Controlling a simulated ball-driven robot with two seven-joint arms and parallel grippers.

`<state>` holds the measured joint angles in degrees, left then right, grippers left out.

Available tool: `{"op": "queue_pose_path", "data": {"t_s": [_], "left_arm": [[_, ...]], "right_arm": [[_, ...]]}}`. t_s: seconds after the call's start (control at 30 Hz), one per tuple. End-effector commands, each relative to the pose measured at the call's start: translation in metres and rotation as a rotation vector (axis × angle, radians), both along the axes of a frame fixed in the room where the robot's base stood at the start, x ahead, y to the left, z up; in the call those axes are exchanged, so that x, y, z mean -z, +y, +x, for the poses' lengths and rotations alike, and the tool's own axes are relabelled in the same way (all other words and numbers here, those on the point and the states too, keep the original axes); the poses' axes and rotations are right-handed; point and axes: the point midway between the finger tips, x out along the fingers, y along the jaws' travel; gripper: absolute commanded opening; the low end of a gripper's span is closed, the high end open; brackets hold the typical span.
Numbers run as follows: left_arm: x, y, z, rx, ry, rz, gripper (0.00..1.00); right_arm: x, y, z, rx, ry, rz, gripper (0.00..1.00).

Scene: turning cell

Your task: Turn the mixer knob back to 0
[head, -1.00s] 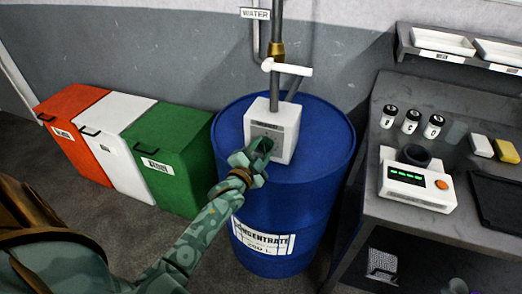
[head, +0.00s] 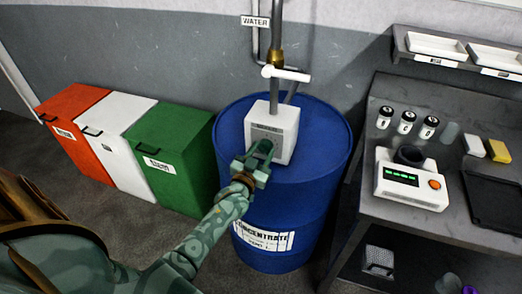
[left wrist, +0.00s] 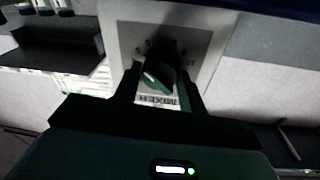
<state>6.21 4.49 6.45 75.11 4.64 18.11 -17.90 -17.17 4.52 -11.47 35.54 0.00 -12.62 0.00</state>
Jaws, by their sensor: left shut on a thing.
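The mixer box (head: 281,124) is a white box with a grey front plate. It stands on top of the blue concentrate drum (head: 300,199). The mixer knob (left wrist: 160,76) is dark green with a pale pointer mark, seen in the left wrist view on a plate with numbers and the label MIXER. The pointer slants toward the upper left of that picture; the exact number is hard to read. My left gripper (head: 261,154) is at the front of the box. In the left wrist view its two fingers stand on either side of the knob, shut on it. My right gripper is not in view.
A pipe with a white lever (head: 286,74) rises behind the box. Red, white and green bins (head: 170,160) stand to the left. A grey bench (head: 445,125) on the right bears a device with a green display (head: 410,181), several small jars and a dark tray (head: 498,200).

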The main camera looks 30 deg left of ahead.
Motion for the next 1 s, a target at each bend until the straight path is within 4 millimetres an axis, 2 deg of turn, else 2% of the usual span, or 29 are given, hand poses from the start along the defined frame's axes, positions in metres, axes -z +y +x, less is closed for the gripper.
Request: {"op": "queue_pose_path", "data": {"t_s": [1.0], "left_arm": [[0.001, -0.003, 0.000, 0.000, -0.224, -0.938, 0.18]], "right_arm": [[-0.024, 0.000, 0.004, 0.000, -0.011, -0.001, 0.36]]}}
